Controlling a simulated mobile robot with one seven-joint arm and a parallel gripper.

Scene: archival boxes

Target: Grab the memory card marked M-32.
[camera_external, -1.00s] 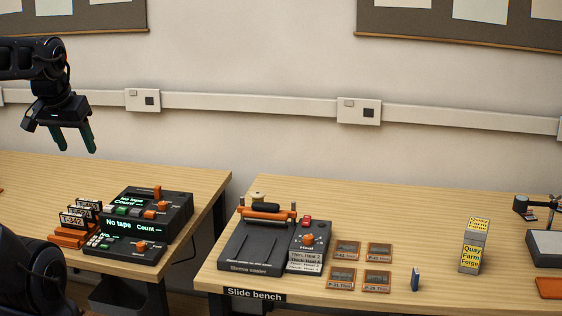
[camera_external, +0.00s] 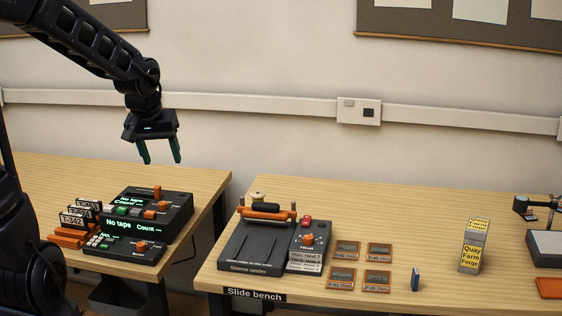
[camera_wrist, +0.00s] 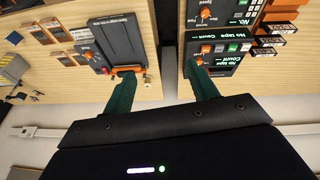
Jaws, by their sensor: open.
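No label reading M-32 is legible in either view. A small blue upright piece (camera_external: 415,279), perhaps a card, stands near the front of the slide bench; I cannot read any marking on it. My gripper (camera_external: 162,160) is open and empty, fingers pointing down, high above the gap between the two tables and left of the blue piece. In the wrist view my gripper (camera_wrist: 159,72) has its two green fingers spread apart with nothing between them.
The slide bench (camera_external: 420,210) holds a sleeve sealer (camera_external: 258,248), several framed slides (camera_external: 345,250) and a grey Quay Farm Forge box (camera_external: 470,258). The left table has a tape counter (camera_external: 125,250) and labelled T-342 cassettes (camera_external: 75,218).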

